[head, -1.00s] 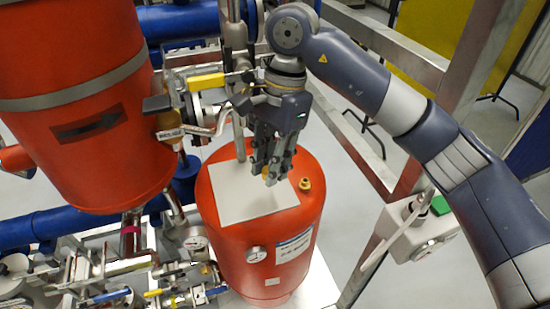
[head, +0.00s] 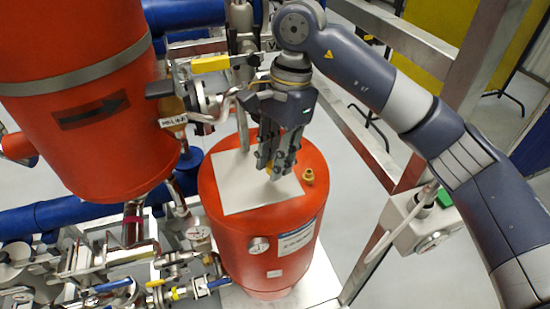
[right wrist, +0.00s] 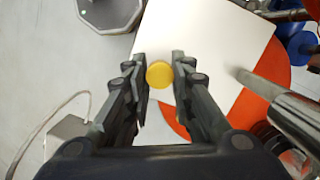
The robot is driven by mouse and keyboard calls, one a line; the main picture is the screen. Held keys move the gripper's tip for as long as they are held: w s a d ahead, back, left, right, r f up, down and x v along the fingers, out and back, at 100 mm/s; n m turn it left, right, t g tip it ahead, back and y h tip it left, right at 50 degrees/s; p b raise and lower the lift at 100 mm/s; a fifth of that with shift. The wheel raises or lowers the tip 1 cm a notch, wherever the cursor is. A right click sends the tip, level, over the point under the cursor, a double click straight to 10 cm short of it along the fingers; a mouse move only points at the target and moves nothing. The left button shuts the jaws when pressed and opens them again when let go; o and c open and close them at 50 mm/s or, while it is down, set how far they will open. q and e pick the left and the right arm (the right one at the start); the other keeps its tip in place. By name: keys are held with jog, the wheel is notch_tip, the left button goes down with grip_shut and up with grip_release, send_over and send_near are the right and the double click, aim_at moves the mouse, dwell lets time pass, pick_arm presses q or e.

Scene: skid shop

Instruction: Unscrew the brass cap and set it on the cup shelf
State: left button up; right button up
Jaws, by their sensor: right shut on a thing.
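My right gripper (head: 277,167) is shut on the brass cap (right wrist: 159,74), a round yellow disc between its fingertips in the right wrist view. In the head view the cap is mostly hidden by the fingers. The gripper points down over the right part of a white square plate (head: 240,190) on top of the orange tank (head: 232,225). I cannot tell whether the cap touches the plate or whether this plate is the cup shelf. A small brass fitting (head: 308,176) stands on the tank top to the right of the gripper. My left gripper is not in view.
A larger orange vessel (head: 80,150) hangs at the left. A yellow-handled valve (head: 210,64) and pipes stand close behind the gripper. A metal frame post (head: 455,90) and a grey box (head: 418,235) are at the right. Gauges and valves crowd the lower left.

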aim_at(275, 183)
dwell(0.4)
jog(key=shift+b, duration=0.55)
dwell(0.7)
jog(key=shift+f, duration=0.2)
jog(key=shift+f+b, duration=0.6)
jog(key=shift+b, duration=0.25)
jog(key=shift+f, duration=0.2)
jog(key=shift+f+b, duration=0.6)
jog(key=shift+b, duration=0.2)
jog(key=shift+f+b, duration=0.25)
jog(key=shift+b, duration=0.25)
jog(key=o, duration=0.9)
jog(key=shift+c, duration=0.2)
